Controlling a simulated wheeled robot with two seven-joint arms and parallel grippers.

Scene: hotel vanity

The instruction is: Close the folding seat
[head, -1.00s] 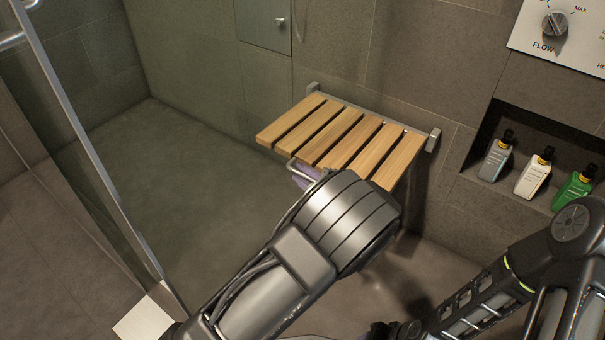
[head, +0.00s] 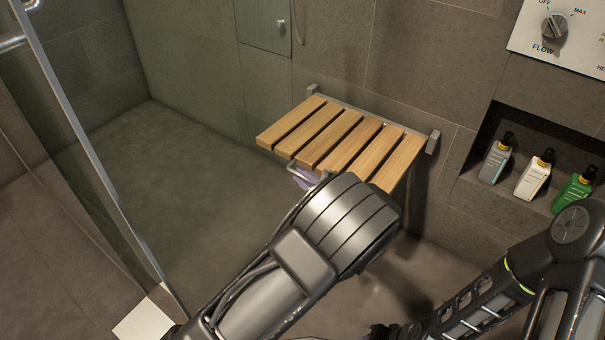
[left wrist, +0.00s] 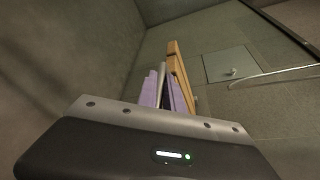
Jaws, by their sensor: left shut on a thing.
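The folding seat (head: 345,140) is a panel of several wooden slats on a grey wall bracket. It stands out from the wall, lowered and roughly level. A thin metal handle (head: 292,169) sticks out from its front edge. In the left wrist view the fingers (left wrist: 163,92) are shut on the metal handle (left wrist: 161,72), beside the seat's wooden edge (left wrist: 178,70).
A glass door with a metal frame (head: 95,165) stands at the left. A wall niche at the right holds a grey bottle (head: 495,160), a white bottle (head: 533,175) and a green bottle (head: 572,190). A flow knob (head: 554,27) is above. The floor left of the seat is clear.

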